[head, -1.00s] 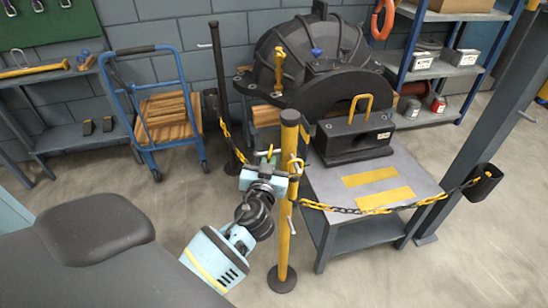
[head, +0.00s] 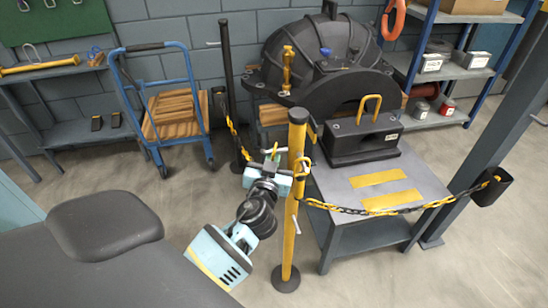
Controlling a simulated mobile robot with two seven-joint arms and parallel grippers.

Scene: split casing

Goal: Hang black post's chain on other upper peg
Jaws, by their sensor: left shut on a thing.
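The black post (head: 228,80) stands at the back left, with a short peg sticking out left near its top. A black-and-yellow chain (head: 232,128) hangs beside it and runs down toward my left gripper (head: 273,158). The left gripper is shut on the chain's near end, a yellow piece showing at the fingers, just left of the yellow post (head: 291,215). The fingers partly hide this end. Small pegs and a yellow link show on the yellow post's right side; whether the link sits on a peg is unclear. My right gripper is out of view.
A second chain (head: 420,207) runs from the yellow post to a black holder (head: 491,187) on the grey column. A grey table (head: 350,210) with a black casing block (head: 363,140) stands behind it. A blue trolley (head: 163,105) stands at the left.

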